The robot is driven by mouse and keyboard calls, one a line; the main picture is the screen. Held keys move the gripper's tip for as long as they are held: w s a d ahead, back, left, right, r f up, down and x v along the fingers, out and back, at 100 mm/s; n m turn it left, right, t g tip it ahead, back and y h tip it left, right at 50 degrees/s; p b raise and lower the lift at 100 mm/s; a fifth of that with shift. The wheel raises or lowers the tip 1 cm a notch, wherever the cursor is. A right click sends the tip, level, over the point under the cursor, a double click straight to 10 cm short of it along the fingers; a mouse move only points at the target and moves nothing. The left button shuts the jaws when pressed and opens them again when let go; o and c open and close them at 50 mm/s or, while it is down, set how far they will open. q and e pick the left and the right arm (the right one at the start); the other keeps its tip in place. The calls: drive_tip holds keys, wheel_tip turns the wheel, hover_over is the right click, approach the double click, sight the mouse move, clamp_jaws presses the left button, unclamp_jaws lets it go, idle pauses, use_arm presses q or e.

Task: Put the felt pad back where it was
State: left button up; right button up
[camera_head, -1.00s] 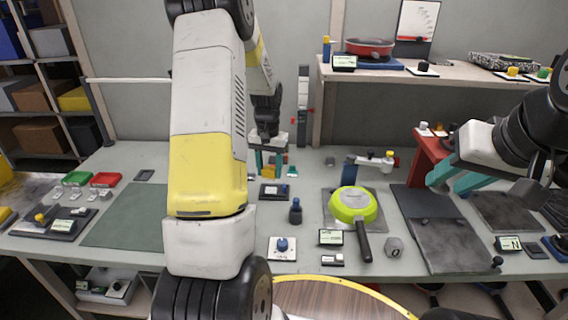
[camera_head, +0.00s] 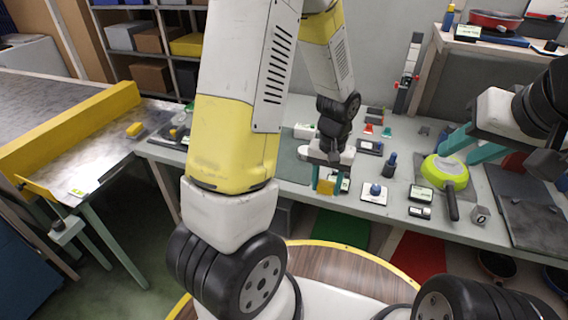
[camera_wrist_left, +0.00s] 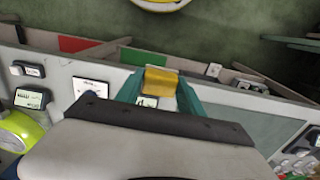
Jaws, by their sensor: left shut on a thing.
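My left gripper (camera_head: 326,180) is shut on a yellow pad (camera_head: 327,187), which I take to be the felt pad. The pad hangs between the teal fingertips at the front edge of the workbench. In the left wrist view the same pad (camera_wrist_left: 160,82) shows between the teal fingers (camera_wrist_left: 158,90), with the bench edge and floor beyond. My right gripper (camera_head: 468,148) is over the right part of the bench; its teal fingers stand apart with nothing seen between them.
Open floor lies between.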

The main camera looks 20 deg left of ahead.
use_arm(q)
drive_tip(key=shift+s+a+f, duration=0.1)
drive_tip(key=shift+s+a, duration=0.1)
drive_tip(key=shift+s, duration=0.6)
drive_tip(key=shift+s+a, duration=0.1)
drive_tip(key=shift+a, duration=0.2)
hover_over(301, 174)
drive_tip(key=shift+f, duration=2.55)
drive_tip(key=shift+f, duration=0.1)
drive_tip(key=o, duration=1.3)
